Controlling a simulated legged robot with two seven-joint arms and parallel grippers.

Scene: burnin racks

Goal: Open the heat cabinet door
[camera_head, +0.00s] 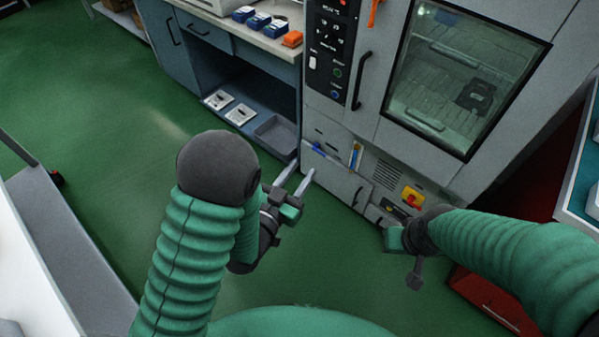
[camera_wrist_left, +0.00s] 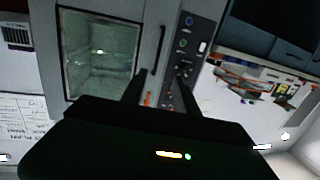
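The heat cabinet (camera_head: 370,130) stands at the upper right of the head view. Its windowed door (camera_head: 395,100) looks closed, with a black vertical handle (camera_head: 360,81) beside the control panel. My left gripper (camera_head: 302,168) is open and empty, in front of the cabinet's lower left, apart from the handle. In the left wrist view, the handle (camera_wrist_left: 158,50) shows beyond and between the two dark fingers (camera_wrist_left: 160,88), beside the door window (camera_wrist_left: 98,52). My right gripper (camera_head: 405,252) is low at the right, near the cabinet's base; its fingers are not clear.
A blue-grey bench (camera_head: 275,45) with small blue and orange devices adjoins the cabinet on the left. Its lower shelf holds a grey tray (camera_head: 276,137). A red-yellow switch (camera_head: 412,196) is on the cabinet's lower front. Green floor (camera_head: 100,110) is clear to the left.

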